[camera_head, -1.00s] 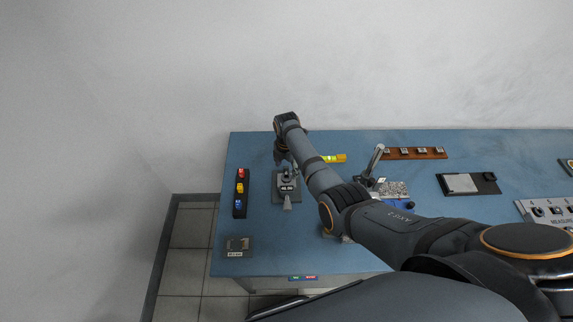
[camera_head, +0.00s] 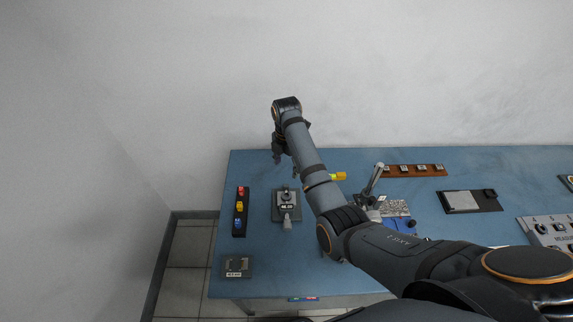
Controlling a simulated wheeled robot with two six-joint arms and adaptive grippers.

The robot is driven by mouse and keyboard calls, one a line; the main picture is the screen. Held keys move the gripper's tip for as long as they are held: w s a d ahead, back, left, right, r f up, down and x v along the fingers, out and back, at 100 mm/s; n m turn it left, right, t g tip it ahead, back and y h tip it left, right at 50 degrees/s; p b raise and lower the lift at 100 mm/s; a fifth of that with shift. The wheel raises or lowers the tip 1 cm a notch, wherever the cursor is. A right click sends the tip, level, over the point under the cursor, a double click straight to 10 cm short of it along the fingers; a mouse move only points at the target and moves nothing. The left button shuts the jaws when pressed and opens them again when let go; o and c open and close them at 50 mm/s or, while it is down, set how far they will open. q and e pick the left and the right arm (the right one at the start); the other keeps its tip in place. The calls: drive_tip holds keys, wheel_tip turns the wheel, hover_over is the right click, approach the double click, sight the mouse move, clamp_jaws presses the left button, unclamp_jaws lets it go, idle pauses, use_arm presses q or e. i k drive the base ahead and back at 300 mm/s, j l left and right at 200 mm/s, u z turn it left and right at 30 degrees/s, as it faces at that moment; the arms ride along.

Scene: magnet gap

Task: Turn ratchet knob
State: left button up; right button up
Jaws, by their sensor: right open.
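A small grey measuring device (camera_head: 286,197) with a digital readout stands on a dark base plate near the left of the blue table. A light grey knob-like end (camera_head: 287,225) points from it toward the table's front edge; this looks like the ratchet knob. My right gripper (camera_head: 279,156) hangs near the table's back edge, behind the device and apart from it. It is open, with nothing seen between its fingers, though they are small and dark here. My left gripper is out of view.
A dark strip with red, yellow and blue pieces (camera_head: 240,211) lies left of the device. A small labelled plate (camera_head: 238,267) is at the front left. A yellow block (camera_head: 338,176) and an angled grey lever (camera_head: 375,178) stand right of my forearm.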

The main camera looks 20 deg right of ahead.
sight(288, 226)
drive_tip(key=k+l, duration=0.75)
drive_tip(key=k, duration=0.15)
